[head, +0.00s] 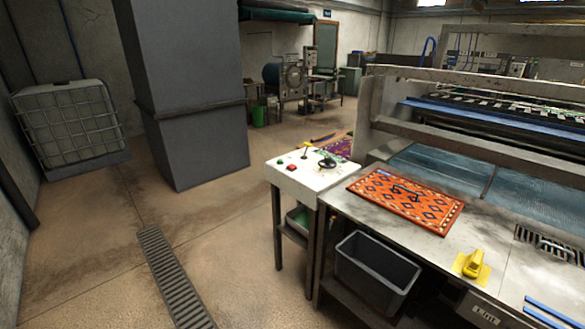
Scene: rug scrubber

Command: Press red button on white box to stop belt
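The white box (314,181) is a control panel on a dark metal stand, right of the picture's middle in the head view. The red button (292,168) is on the left part of its top, near the front edge. A smaller green button (281,161) is just left of it. A small lever with a yellow tip (305,148) stands near the box's back edge. A bluish belt (440,168) lies in the machine to the right of the box. Neither of my grippers is in view. Nothing covers the red button.
An orange patterned rug (390,206) lies on the metal table beside the box. A dark coiled object (327,163) rests on the box top. A grey bin (374,270) is below the table edge. A grey pillar (200,140) stands left. The floor left of the box is clear.

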